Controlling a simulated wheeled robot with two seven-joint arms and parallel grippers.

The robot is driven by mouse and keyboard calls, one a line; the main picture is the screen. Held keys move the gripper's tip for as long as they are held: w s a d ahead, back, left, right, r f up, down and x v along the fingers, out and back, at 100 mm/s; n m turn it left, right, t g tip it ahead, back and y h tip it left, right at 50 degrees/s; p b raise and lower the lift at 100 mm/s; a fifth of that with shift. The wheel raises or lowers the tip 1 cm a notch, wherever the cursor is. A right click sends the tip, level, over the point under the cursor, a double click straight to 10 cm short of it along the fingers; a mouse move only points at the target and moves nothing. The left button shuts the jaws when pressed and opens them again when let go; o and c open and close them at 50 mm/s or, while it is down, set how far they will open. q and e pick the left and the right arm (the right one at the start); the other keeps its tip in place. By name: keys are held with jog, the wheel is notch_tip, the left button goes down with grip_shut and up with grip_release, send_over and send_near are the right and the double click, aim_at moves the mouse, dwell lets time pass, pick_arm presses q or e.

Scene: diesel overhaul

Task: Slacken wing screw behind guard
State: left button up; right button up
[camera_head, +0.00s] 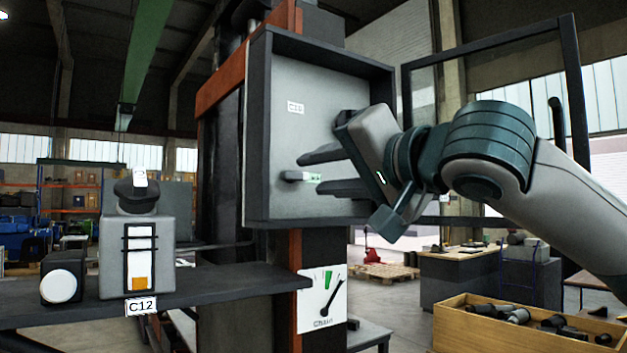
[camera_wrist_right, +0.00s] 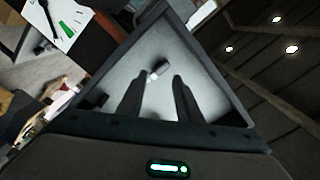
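The wing screw (camera_head: 292,176) is a small grey piece with a green and white marking on the back panel of an open dark-framed box (camera_head: 257,130). It also shows in the right wrist view (camera_wrist_right: 158,70), a little beyond the fingertips. My right gripper (camera_head: 310,173) reaches into the box from the right with its two dark fingers apart, one above and one below the screw. In the right wrist view its fingers (camera_wrist_right: 158,84) are open with nothing between them. The guard (camera_head: 490,45) appears to be the framed clear panel, swung open at the right. My left gripper is not in view.
A shelf (camera_head: 220,291) at left carries a grey device (camera_head: 112,255) and a dark block with a white disc (camera_head: 62,286). A gauge card (camera_head: 321,300) hangs below the box. A wooden crate (camera_head: 480,331) of dark parts stands lower right. The box walls surround my fingers.

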aim_at(298, 176)
pick_arm(q)
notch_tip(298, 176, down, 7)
jog(key=b, duration=0.6)
pick_arm(e)
jog(key=m, duration=0.2)
jog(key=w+m+b, duration=0.1)
jog(key=m, duration=0.2)
jog(key=a+m, duration=0.1)
jog(key=m, duration=0.1)
jog(key=shift+w+m+b, duration=0.25)
jog(key=shift+m+b, duration=0.1)
jog(key=shift+m, duration=0.05)
jog(key=shift+w+a, duration=0.3)
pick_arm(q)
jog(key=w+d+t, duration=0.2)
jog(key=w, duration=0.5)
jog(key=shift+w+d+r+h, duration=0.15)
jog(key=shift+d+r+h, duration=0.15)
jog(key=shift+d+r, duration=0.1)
pick_arm(e)
jog(key=shift+d, duration=0.1)
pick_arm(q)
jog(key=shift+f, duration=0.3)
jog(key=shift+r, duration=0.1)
pick_arm(e)
jog(key=shift+w, duration=0.1)
jog(key=shift+x, duration=1.75)
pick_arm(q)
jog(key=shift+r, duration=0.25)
